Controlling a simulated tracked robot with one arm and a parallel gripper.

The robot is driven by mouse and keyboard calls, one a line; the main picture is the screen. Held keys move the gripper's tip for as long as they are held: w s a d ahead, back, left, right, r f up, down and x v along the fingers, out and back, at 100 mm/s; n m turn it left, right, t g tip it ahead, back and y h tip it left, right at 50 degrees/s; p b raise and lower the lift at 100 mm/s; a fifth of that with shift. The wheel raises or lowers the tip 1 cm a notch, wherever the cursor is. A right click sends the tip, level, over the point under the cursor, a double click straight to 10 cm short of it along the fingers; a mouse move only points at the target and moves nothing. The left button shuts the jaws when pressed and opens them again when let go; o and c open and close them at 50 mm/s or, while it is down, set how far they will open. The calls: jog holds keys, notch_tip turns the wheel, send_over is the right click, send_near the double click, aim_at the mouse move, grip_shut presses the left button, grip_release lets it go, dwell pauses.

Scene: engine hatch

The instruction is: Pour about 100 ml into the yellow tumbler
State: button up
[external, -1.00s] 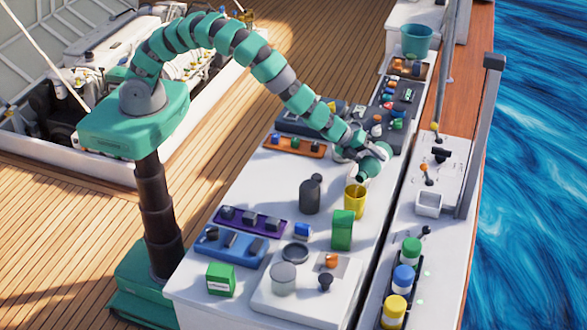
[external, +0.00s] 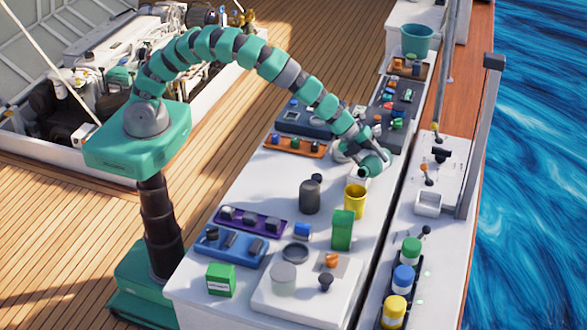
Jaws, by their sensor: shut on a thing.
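The yellow tumbler (external: 355,202) stands upright on the white worktop, its open rim facing up. My gripper (external: 360,158) is just behind and above it, shut on a teal rounded container (external: 376,163). The container is tilted, with its pale end toward the lower left, near and above the tumbler's rim; the two look apart. The jaws are small and partly covered by the container. I cannot see any stream, or the level inside the tumbler.
A purple tray (external: 283,232) lies to the front left, and an orange tray (external: 294,147) behind left. Some worktop left of the bottle is clear.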

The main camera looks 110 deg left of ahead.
jog(key=shift+w+a+f+b, duration=0.15)
jog(key=shift+f+b, duration=0.25)
jog(key=shift+b, duration=0.65)
jog(key=shift+r+h+p, duration=0.1)
jog(key=shift+h+p, duration=0.25)
jog(key=shift+h, duration=0.05)
jog(key=shift+r+n+p, duration=0.1)
jog(key=shift+n+p, duration=0.2)
jog(key=shift+r+h+p, duration=0.1)
jog(key=shift+h+p, duration=0.25)
jog(key=shift+h, duration=0.05)
jog(key=p, duration=0.2)
jog(key=n+g+h+p, duration=0.1)
jog(key=shift+d+r+p, duration=0.25)
jog(key=shift+r+p, duration=0.1)
jog(key=shift+p, duration=0.05)
